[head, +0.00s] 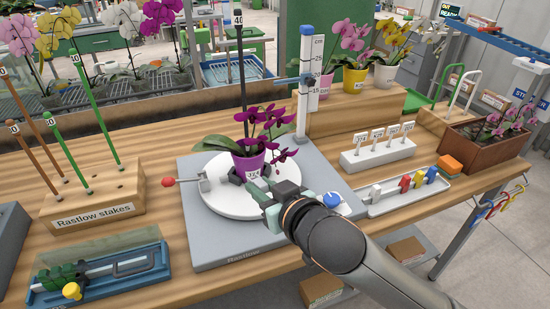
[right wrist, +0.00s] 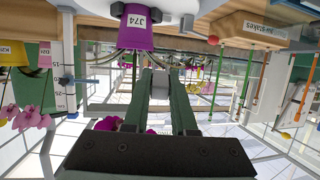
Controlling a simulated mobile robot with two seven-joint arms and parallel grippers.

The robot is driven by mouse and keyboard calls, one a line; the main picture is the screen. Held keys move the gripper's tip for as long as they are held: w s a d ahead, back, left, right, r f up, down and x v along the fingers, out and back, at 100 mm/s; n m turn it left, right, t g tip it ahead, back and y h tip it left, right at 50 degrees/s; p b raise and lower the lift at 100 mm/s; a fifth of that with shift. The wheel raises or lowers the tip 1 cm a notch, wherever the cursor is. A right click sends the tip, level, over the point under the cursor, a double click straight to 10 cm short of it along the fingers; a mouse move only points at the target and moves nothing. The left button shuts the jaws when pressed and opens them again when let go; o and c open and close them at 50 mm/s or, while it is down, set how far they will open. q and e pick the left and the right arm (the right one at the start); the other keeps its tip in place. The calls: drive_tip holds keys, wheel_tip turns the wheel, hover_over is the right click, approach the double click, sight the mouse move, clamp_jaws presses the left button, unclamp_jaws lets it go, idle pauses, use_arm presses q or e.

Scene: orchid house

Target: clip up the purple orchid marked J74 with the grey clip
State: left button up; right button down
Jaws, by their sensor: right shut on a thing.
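The purple orchid stands upright in a purple pot (head: 249,160) on a white round plate (head: 220,203), beside a tall black stake (head: 241,75). Its dark magenta flowers (head: 270,119) lean to the right. The pot's label J74 reads in the right wrist view (right wrist: 134,24). My right gripper (head: 262,184) is in front of the pot. In the right wrist view its fingers (right wrist: 167,82) are close together, apart from the pot, on a small dark grey piece that appears to be the grey clip; its outline is hard to make out. My left gripper is out of view.
A pale tray (head: 400,200) at right holds a whitish, a red, a yellow and a blue clip. A height gauge (head: 306,80) stands behind the plate. A stake block (head: 95,210) is at left; a red-knobbed lever (head: 168,182) sticks out left of the plate.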

sight(254, 126)
wheel_tip(254, 126, up, 5)
drive_tip(key=d+m+t, duration=0.2)
drive_tip(key=t, duration=0.2)
drive_tip(key=shift+t+h, duration=0.4)
drive_tip(key=shift+h, duration=0.1)
drive_tip(key=b+x, duration=0.1)
drive_tip(key=x, duration=0.7)
drive_tip(key=b+x, duration=0.1)
drive_tip(key=x, duration=0.3)
drive_tip(key=shift+w+d+r+b, duration=0.15)
drive_tip(key=shift+d+r+b, duration=0.15)
drive_tip(key=shift+d+r, duration=0.05)
drive_tip(key=shift+w+a, duration=0.2)
drive_tip(key=shift+w, duration=0.5)
drive_tip(key=shift+w+a, duration=0.1)
drive_tip(key=shift+w, duration=0.2)
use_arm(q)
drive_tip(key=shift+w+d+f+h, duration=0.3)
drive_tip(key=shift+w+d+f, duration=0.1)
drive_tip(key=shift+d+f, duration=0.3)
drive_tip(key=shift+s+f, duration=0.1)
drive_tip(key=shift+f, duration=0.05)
